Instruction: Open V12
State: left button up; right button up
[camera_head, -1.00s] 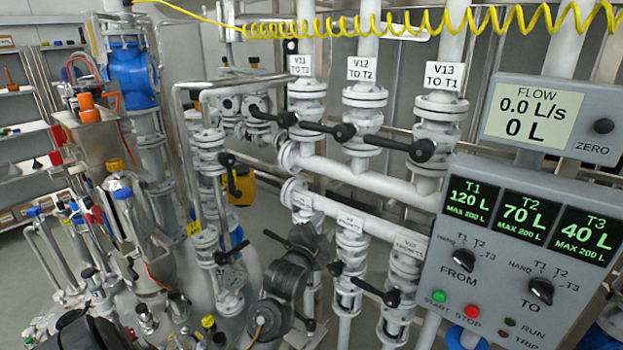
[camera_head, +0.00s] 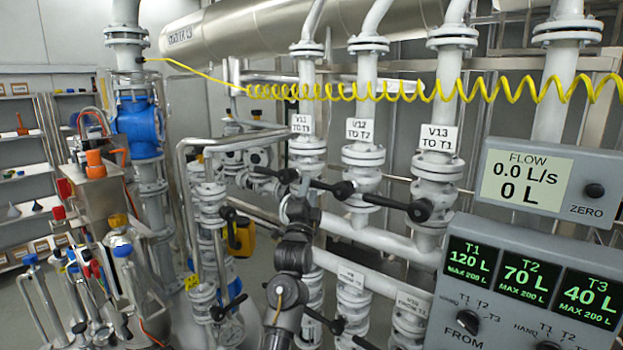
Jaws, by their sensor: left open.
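Valve V12 (camera_head: 362,165) is a white flanged valve on a vertical pipe, under the label "V12 TO T2" (camera_head: 360,130). A black lever (camera_head: 344,190) lies almost level, its thick dark end just left of the V12 body. I cannot tell for sure at which end it joins a valve. My left gripper (camera_head: 299,198) is dark and comes up from below, with its open jaws in front of V11, left of that thick end. Its fingertips overlap dark parts, so contact cannot be told. My right gripper is not in view.
Valves V11 (camera_head: 307,150) and V13 (camera_head: 437,170) stand close on either side, with similar black levers crossing between. A lower white pipe row runs beneath. The flow display (camera_head: 527,180) and tank panel (camera_head: 530,275) block the right. A yellow coiled hose (camera_head: 400,93) hangs across above.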

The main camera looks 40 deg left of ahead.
pick_arm(q)
jog(key=shift+p+x, duration=0.45)
jog(key=shift+x, duration=1.3)
grip_shut()
